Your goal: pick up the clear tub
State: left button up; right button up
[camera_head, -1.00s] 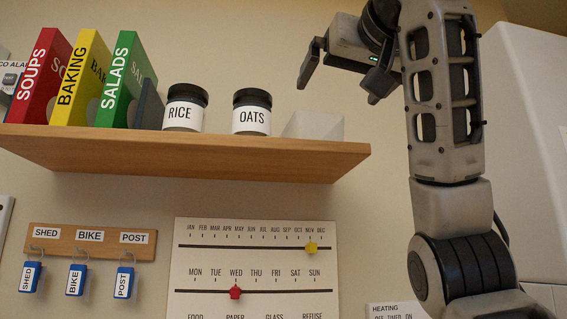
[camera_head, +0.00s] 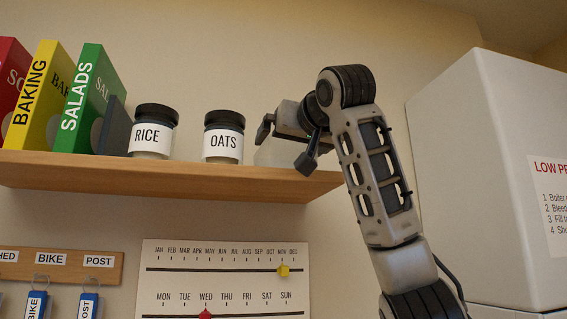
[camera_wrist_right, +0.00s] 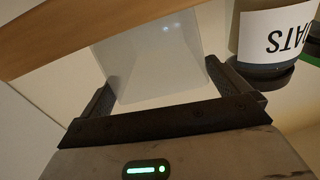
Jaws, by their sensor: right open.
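The clear tub (camera_head: 272,154) is a pale translucent container at the right end of the wooden shelf, partly hidden behind my right gripper. My right gripper (camera_head: 285,147) is at the tub, open, with one finger on the left and the other in front at the right. In the right wrist view the tub (camera_wrist_right: 150,55) shows between the two spread fingers of the gripper (camera_wrist_right: 165,82). I cannot tell whether either finger touches it. My left gripper is not in view.
An OATS jar (camera_head: 223,138) stands close to the left of the tub, also beside a finger in the wrist view (camera_wrist_right: 272,35). A RICE jar (camera_head: 153,132) and several books stand farther left on the shelf (camera_head: 150,178). A white boiler-like box (camera_head: 475,160) is at the right.

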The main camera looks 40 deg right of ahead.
jog(key=shift+x, duration=1.2)
jog(key=c, duration=0.7)
jog(key=shift+r, duration=0.15)
